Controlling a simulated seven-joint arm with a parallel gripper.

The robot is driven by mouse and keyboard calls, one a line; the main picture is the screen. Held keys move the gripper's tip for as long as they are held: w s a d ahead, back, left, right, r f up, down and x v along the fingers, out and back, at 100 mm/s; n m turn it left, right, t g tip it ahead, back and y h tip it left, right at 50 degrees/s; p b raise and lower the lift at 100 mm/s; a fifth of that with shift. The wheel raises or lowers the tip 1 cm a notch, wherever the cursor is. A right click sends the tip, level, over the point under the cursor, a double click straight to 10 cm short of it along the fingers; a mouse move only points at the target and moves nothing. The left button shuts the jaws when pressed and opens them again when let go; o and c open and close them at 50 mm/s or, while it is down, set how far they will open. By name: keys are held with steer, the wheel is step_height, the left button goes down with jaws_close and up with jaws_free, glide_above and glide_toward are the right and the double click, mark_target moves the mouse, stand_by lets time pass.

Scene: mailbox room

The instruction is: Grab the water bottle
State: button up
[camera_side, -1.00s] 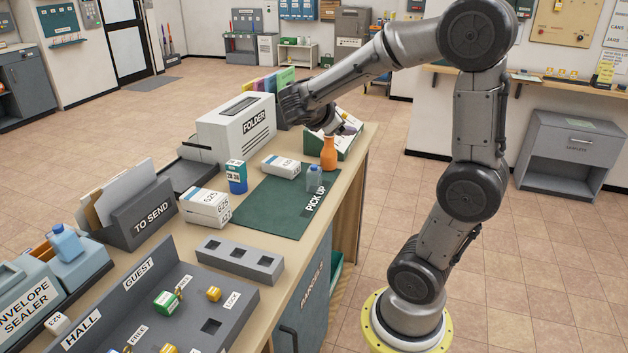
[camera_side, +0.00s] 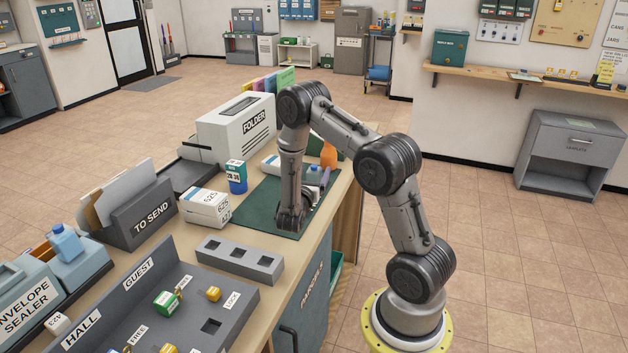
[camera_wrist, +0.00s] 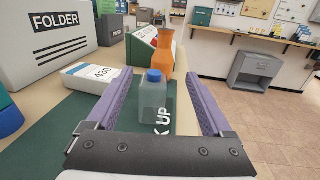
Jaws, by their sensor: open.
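The water bottle (camera_wrist: 152,97), clear bluish with a blue cap, stands upright on the green mat (camera_wrist: 45,150). In the wrist view it is ahead of my gripper (camera_wrist: 152,95), between its two purple fingers, with space on both sides. My gripper is open and holds nothing. In the side view the bottle (camera_side: 313,174) shows its upper part beside my arm's end, and its lower part is hidden. My gripper (camera_side: 318,188) is low over the mat there and partly hidden by my arm.
An orange bottle (camera_wrist: 165,52) stands just behind the water bottle. A white box marked 430 (camera_wrist: 90,75) lies to the left, with the folder machine (camera_wrist: 62,40) beyond.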

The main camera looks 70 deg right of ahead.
mark_target(315, 179)
step_height(315, 179, down, 4)
steer(key=shift+r, duration=0.2)
steer(key=shift+w+d, duration=0.15)
steer(key=shift+d, duration=0.95)
steer(key=shift+w+d+r, duration=0.1)
steer(key=shift+w+d, duration=0.15)
steer(key=shift+d, duration=0.6)
steer(key=shift+w+d, duration=0.2)
steer(key=shift+d, duration=0.7)
steer(key=shift+w+d+r, duration=0.1)
steer(key=shift+w+d, duration=0.15)
steer(key=shift+d, duration=0.6)
jaws_close()
